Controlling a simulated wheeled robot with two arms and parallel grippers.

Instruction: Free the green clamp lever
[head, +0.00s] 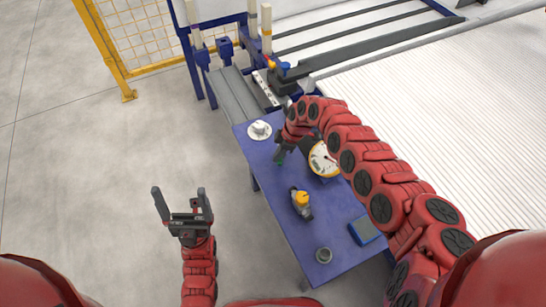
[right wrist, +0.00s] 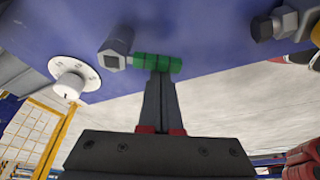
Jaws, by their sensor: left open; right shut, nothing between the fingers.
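The green clamp lever (right wrist: 142,61) shows in the right wrist view as a short ribbed green handle beside a grey metal head (right wrist: 117,45), at the blue table. My right gripper (right wrist: 158,78) is shut and empty. Its fingertips are at the lever and overlap it in the picture; I cannot tell if they touch. My left gripper (head: 180,202) is open and empty, out over the floor left of the table.
The blue table (head: 275,215) carries a white knob on a round plate (head: 260,130), a dial gauge (head: 322,159), a yellow-topped fitting (head: 302,200), a grey ring (head: 323,255) and a blue box (head: 365,230). A yellow fence (head: 128,96) stands far left. The floor left is clear.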

